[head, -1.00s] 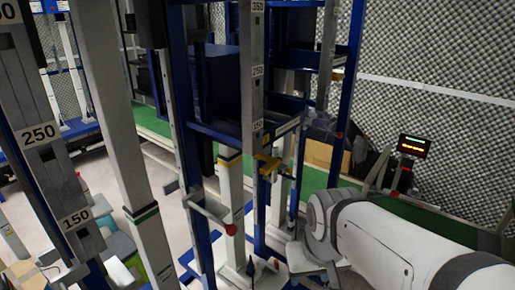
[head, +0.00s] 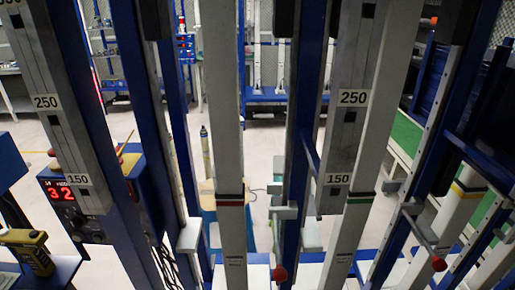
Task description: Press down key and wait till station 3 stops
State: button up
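A control box (head: 75,207) with lit red digits, partly reading 32, stands at the left, partly behind a grey scale post. Small round controls show below its digits, but I cannot tell which is a down key. Several lift stations with blue frames and white columns stand across the view. I cannot read which is station 3, nor tell whether any is moving. My gripper is not in the head view.
Grey scale posts marked 250 and 150 stand at the left (head: 68,130) and right of centre (head: 349,110). Red knobs (head: 279,273) on bars stick out low in front. A yellow-and-black device (head: 28,251) sits at lower left. Pale floor shows between the posts.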

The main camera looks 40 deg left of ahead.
aim_at(98, 237)
jog(key=u, duration=2.8)
